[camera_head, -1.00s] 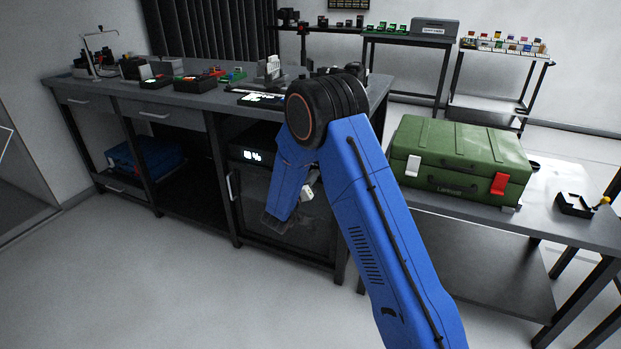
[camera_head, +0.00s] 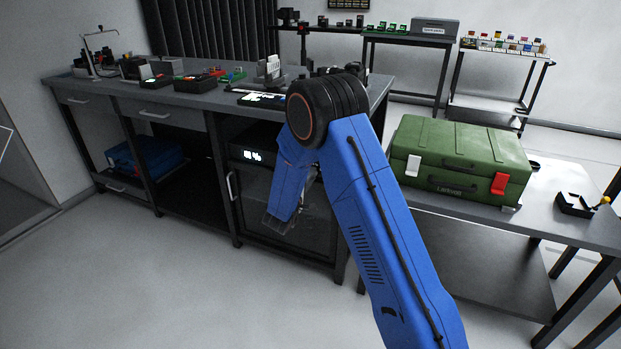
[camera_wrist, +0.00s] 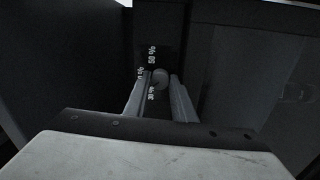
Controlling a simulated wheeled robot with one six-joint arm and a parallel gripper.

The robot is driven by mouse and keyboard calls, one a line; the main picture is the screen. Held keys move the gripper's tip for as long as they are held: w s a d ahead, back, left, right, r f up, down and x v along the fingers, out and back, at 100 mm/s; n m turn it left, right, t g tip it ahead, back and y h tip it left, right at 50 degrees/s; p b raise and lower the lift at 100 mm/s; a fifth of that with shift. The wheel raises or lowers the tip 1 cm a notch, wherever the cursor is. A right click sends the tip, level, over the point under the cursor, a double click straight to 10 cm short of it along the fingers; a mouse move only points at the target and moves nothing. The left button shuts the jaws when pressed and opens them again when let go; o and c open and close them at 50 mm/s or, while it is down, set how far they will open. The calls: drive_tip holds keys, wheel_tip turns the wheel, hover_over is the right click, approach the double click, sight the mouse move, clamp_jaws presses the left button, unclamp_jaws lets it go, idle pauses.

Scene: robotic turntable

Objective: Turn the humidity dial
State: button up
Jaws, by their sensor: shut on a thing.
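The humidity dial (camera_wrist: 161,77) is a small round grey knob in the upper middle of the wrist view. White percent marks surround it; "50 %" and "30 %" can be read. My gripper (camera_wrist: 160,88) has one finger on each side of the dial and is shut on it. The dry cabinet (camera_head: 318,222) with a dark glass door stands under the workbench there. Its lit percent display (camera_head: 252,155) shows left of my arm, too small to read surely.
The workbench (camera_head: 205,100) carries small devices and trays above the cabinet. A door handle (camera_head: 230,186) sticks out at the cabinet's left. A green case (camera_head: 460,160) lies on a table (camera_head: 430,203) to the right. The floor in front is clear.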

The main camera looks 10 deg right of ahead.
drive_tip(key=shift+n, duration=2)
drive_tip(key=o, duration=1.1)
drive_tip(key=shift+c, duration=0.2)
drive_tip(key=shift+f, duration=0.1)
